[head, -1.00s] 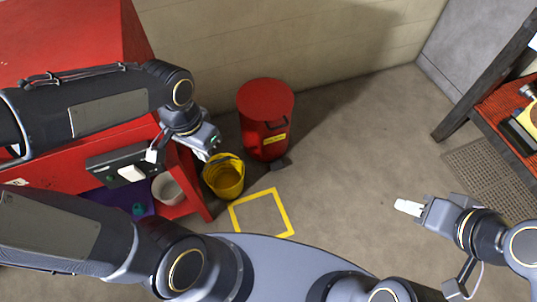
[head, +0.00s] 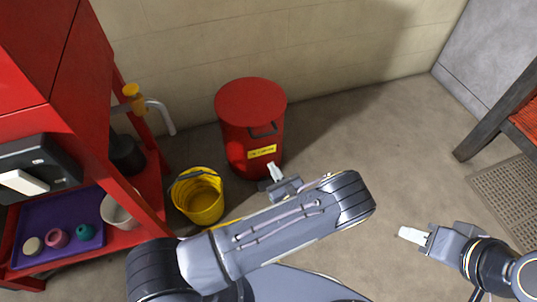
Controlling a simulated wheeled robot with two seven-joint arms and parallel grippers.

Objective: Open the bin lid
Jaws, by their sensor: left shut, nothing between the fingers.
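The red bin (head: 237,143) stands on the floor near the wall, with a yellow label on its front. Its round red lid (head: 251,101) is down on top. My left gripper (head: 274,171) is shut and empty, low in front of the bin, under the label. I cannot tell whether it touches the bin. The bin's foot is partly hidden by this gripper. My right gripper (head: 411,235) is well to the right over bare floor, pointing left; its finger gap does not show.
A yellow bucket (head: 199,198) stands just left of the bin. A red shelf unit on the left holds a purple tray (head: 66,218) and a white bowl (head: 117,212). A dark-legged table (head: 500,120) is at the right. The floor right of the bin is clear.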

